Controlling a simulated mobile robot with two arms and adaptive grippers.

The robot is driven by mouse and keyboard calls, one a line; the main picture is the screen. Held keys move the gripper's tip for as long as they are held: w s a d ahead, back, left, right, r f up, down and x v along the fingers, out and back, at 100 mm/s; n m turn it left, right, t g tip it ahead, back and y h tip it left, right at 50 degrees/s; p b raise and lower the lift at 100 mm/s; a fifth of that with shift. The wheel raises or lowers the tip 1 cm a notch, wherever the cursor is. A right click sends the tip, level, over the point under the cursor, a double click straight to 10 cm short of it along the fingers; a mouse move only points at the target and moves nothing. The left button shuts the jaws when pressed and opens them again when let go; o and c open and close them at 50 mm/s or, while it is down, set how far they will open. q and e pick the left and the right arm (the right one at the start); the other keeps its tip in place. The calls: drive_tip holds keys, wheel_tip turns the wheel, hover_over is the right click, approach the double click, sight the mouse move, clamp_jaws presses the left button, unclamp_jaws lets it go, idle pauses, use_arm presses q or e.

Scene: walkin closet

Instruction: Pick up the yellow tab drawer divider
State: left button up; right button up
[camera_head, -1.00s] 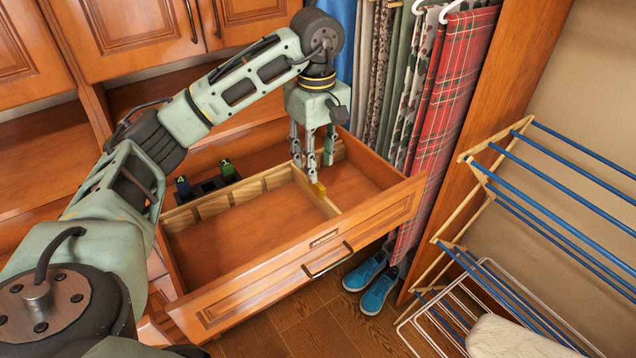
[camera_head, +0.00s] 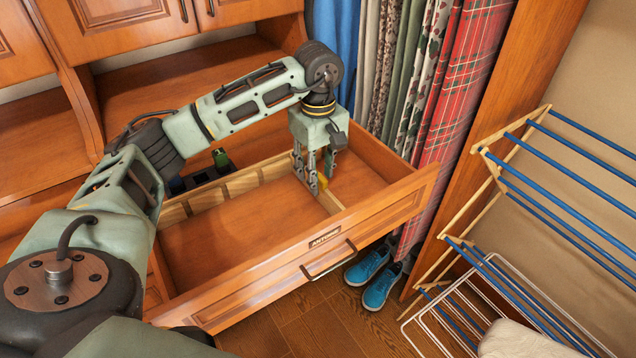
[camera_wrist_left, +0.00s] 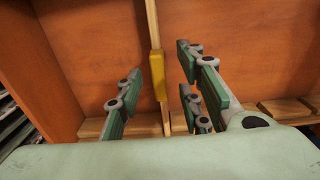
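The drawer divider is a thin wooden strip (camera_head: 331,204) with a yellow tab (camera_head: 322,181), standing across the open drawer. In the left wrist view the yellow tab (camera_wrist_left: 159,76) sits on the divider (camera_wrist_left: 152,22), between the spread fingers. My left gripper (camera_head: 318,184) points down into the drawer, open, its fingers on either side of the divider near the tab. In the left wrist view the gripper (camera_wrist_left: 157,85) shows clear gaps to the tab on both sides. My right gripper is in neither view.
The open wooden drawer (camera_head: 250,277) has a notched rail (camera_head: 243,183) along its back part. Dark items with a green top (camera_head: 221,158) lie behind the rail. Hanging clothes (camera_head: 458,90), blue shoes (camera_head: 375,278) and a drying rack (camera_head: 560,190) stand to the right.

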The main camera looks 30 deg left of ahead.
use_arm(q)
wheel_tip(320, 180, down, 2)
drive_tip(key=shift+w+a+f, duration=0.1)
drive_tip(key=shift+w+f, duration=0.05)
drive_tip(key=shift+c, duration=0.9)
clamp_jaws()
